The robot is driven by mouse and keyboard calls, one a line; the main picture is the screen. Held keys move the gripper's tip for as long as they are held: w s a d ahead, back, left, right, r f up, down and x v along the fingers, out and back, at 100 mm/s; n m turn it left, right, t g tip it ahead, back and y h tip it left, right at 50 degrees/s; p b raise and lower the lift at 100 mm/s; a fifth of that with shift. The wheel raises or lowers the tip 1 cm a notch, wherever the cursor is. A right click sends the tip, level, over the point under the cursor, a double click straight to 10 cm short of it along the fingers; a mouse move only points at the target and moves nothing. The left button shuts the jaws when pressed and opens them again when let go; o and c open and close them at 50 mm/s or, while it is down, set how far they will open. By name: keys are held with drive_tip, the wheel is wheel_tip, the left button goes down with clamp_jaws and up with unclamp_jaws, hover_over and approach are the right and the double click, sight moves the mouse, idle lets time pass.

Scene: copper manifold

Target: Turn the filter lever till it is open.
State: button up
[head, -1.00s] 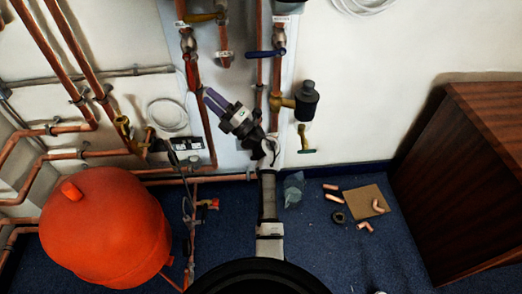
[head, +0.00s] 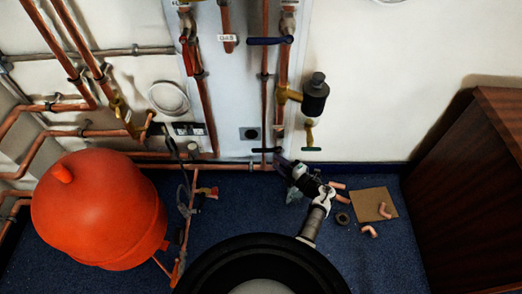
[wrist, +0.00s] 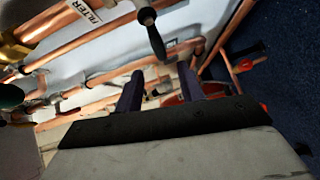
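In the wrist view a white label reading FILTER (wrist: 86,12) sits on a copper pipe. A black lever (wrist: 153,36) stands close to it, near the top middle, with its handle slanting down the picture. My gripper (wrist: 160,82) has its two purple fingers apart with nothing between them; the lever's handle end is just above the gap, and I cannot tell whether it touches. In the head view my gripper (head: 279,162) is low at the wall's foot, beside a small dark lever (head: 265,150). I cannot tell for sure that this is the same lever.
A blue lever (head: 270,41), a dark canister (head: 315,96) and a green-handled tap (head: 309,143) are on the pipework above. A red tank (head: 95,215) stands at left. A cardboard piece (head: 376,203) and copper elbows lie on the floor; a wooden cabinet (head: 480,180) is at right.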

sight(261, 149)
drive_tip(key=b+x, duration=0.1)
drive_tip(key=x, duration=0.9)
drive_tip(key=shift+w, duration=0.15)
clamp_jaws()
